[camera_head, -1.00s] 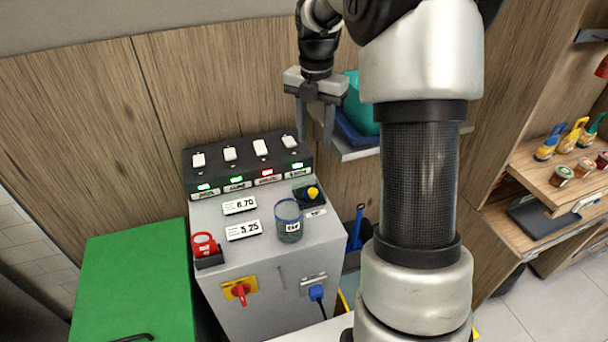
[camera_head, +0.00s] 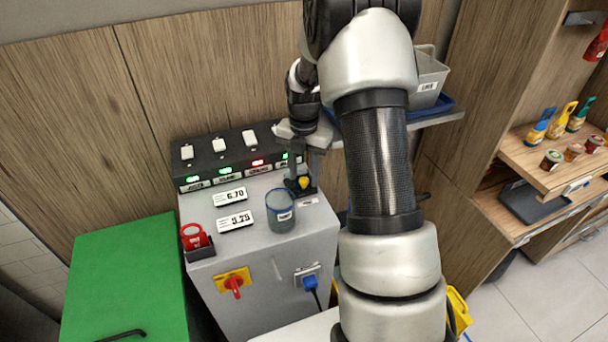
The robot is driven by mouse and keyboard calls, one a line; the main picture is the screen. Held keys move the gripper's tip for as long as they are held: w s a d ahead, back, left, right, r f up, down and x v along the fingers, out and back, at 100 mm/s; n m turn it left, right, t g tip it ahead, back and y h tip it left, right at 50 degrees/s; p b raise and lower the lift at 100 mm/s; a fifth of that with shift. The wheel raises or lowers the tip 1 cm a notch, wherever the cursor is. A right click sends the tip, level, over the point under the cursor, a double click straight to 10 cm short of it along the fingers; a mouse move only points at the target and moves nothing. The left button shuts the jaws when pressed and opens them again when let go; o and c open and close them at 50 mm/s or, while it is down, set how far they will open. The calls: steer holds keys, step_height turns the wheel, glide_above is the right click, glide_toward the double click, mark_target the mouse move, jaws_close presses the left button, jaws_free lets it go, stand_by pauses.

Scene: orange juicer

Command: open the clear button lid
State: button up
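A grey machine (camera_head: 265,250) carries a yellow button (camera_head: 304,183) on a black base at the right of its top. I cannot make out a clear lid over this button at this size. A see-through bluish cylinder (camera_head: 280,211) with a white label stands just in front and to the left of it; I cannot tell whether it is a cup or a cover. My gripper (camera_head: 305,174) points down at the black base, its fingers apart close to the yellow button. Contact cannot be told, and nothing shows held between the fingers.
A black switch box (camera_head: 220,160) with white switches stands along the machine's back. A red knob-like part (camera_head: 194,237) sits at the left edge, and a red-and-yellow rotary switch (camera_head: 234,282) is on the front. A shelf with a grey bin (camera_head: 428,80) is behind my arm.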

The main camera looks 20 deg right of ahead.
steer(key=shift+f, duration=0.25)
jaws_close()
steer(key=shift+r+p, duration=0.2)
steer(key=shift+p, duration=0.1)
